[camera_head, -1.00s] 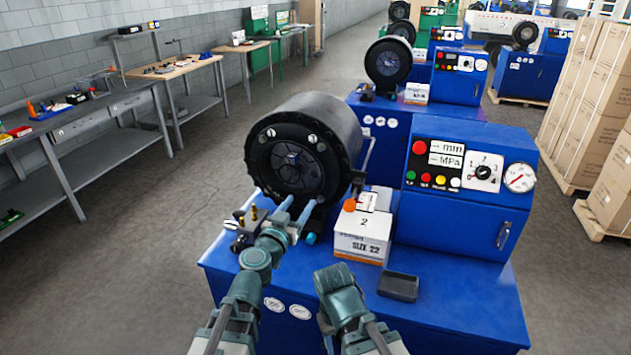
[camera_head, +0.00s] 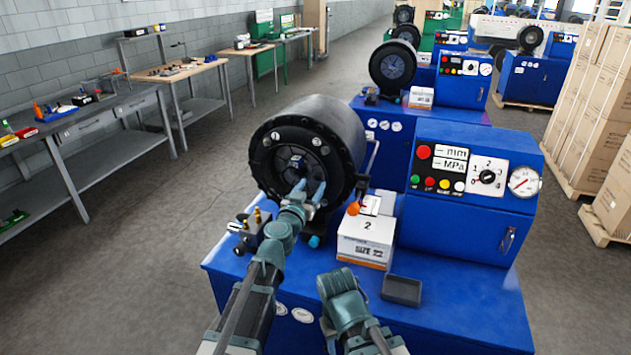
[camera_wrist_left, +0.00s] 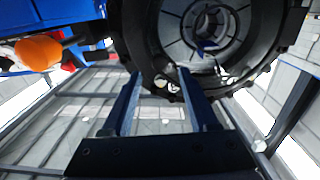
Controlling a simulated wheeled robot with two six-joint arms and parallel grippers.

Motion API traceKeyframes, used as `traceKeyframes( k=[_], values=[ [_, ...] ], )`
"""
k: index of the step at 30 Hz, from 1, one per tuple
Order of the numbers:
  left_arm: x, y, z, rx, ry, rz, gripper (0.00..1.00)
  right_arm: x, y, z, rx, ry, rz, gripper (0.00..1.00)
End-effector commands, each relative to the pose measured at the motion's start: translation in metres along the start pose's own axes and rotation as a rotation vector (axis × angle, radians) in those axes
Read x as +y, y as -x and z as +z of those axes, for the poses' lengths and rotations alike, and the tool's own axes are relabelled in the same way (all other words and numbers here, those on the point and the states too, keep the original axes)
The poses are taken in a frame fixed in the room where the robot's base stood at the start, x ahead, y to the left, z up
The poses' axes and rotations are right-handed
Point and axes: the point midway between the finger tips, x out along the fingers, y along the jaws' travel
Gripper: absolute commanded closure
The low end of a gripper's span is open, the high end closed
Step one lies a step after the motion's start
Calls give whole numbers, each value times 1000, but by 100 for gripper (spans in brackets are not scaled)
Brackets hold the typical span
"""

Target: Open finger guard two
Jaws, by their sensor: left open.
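The crimper head beside the box marked 2 is a thick black drum with a round dark front face (camera_head: 285,182). I cannot clearly tell the finger guard apart from this face. An orange knob (camera_head: 353,208) sits low to the right of the drum; it also shows in the left wrist view (camera_wrist_left: 38,53), by a dark rod. My left gripper (camera_head: 309,192) is open, its fingertips up in front of the lower face. In the left wrist view its fingers (camera_wrist_left: 158,76) are apart with nothing gripped. My right gripper (camera_head: 338,282) hangs above the blue bench; its fingertips are unclear.
The white box marked 2 (camera_head: 365,243) stands right of the drum, with a dark tray (camera_head: 402,291) in front of it. The blue control cabinet (camera_head: 460,225) is behind to the right. A small fitting with brass parts (camera_head: 250,235) lies left of my left gripper.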

Motion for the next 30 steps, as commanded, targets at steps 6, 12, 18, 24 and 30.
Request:
traceKeyframes(
  k=[6,12,18,24,30],
  values=[
    [0,-36,0,0,0,0,40,0,0,0,0,0,0,50],
    [0,-40,0,0,0,-1,40,0,0,0,0,0,0,50],
    [0,-39,0,0,0,0,51,0,0,0,0,0,0,50],
    [0,-39,0,0,0,0,87,0,0,0,0,0,0,50],
    [0,-39,0,0,0,0,100,0,0,0,0,0,0,50]
  ],
)
